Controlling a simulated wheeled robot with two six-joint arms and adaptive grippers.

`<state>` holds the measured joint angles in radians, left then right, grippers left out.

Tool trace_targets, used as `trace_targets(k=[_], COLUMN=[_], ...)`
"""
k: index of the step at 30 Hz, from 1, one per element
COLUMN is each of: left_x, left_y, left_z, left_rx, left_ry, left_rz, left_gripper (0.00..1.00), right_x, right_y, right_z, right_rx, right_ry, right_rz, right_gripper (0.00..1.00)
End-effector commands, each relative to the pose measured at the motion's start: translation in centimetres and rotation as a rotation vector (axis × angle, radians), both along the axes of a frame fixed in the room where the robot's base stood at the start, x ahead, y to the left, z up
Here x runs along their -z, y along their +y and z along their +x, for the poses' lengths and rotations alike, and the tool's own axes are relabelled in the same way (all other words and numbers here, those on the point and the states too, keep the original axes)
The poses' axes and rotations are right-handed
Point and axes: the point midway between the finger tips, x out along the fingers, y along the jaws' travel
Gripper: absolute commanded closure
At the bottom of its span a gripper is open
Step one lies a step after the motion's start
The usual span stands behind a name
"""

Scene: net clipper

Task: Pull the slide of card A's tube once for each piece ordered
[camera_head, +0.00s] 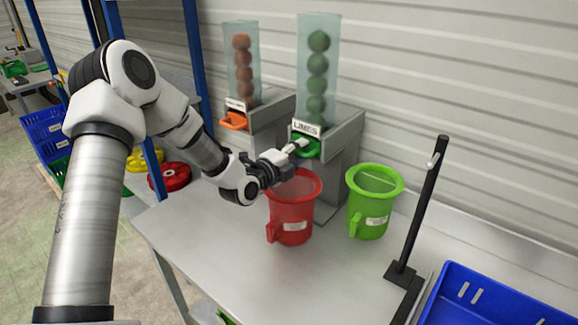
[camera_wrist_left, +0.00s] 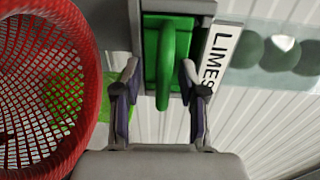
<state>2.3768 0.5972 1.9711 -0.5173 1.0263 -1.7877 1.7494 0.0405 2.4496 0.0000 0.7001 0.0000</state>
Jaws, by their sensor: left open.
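A clear tube of green balls (camera_head: 317,70) stands on a grey dispenser with a label reading LIMES (camera_head: 307,128). Its green slide handle (camera_head: 306,147) is at the front, and it also shows in the left wrist view (camera_wrist_left: 167,65). A second tube with reddish-brown balls (camera_head: 242,65) stands to its left, with an orange slide handle (camera_head: 234,121). My left gripper (camera_head: 298,146) is at the green handle. In the left wrist view its open fingers (camera_wrist_left: 158,90) are on either side of the handle, apart from it. No card marked A is readable. My right gripper is not in view.
A red mesh bucket (camera_head: 291,210) stands below the green handle, close under my left gripper. A green bucket (camera_head: 371,205) stands to its right. A black post (camera_head: 420,215) and a blue crate (camera_head: 500,295) are further right. The table front (camera_head: 220,260) is clear.

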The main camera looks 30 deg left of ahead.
Motion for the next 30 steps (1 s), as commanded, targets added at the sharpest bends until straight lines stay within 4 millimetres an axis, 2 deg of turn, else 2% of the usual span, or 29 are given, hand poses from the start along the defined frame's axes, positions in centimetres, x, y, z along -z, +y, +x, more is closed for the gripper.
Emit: trace_targets(k=[5,9,17,30], left_x=[-0.1,-0.1,-0.2,-0.2], left_y=[0.0,0.0,0.0,0.2], left_z=[0.0,0.0,-0.1,-3.2], left_rx=[-0.001,0.000,0.000,0.002], left_ry=[0.000,0.000,0.000,0.004], left_rz=[-0.001,-0.001,0.000,-0.003], left_gripper=[0.58,1.00,1.00,1.00], right_x=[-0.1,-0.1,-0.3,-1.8], right_y=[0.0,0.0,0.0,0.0], right_z=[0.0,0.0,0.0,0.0], right_rx=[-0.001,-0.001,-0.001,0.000], right_ry=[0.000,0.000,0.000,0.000], right_rz=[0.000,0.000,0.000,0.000], right_gripper=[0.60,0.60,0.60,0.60])
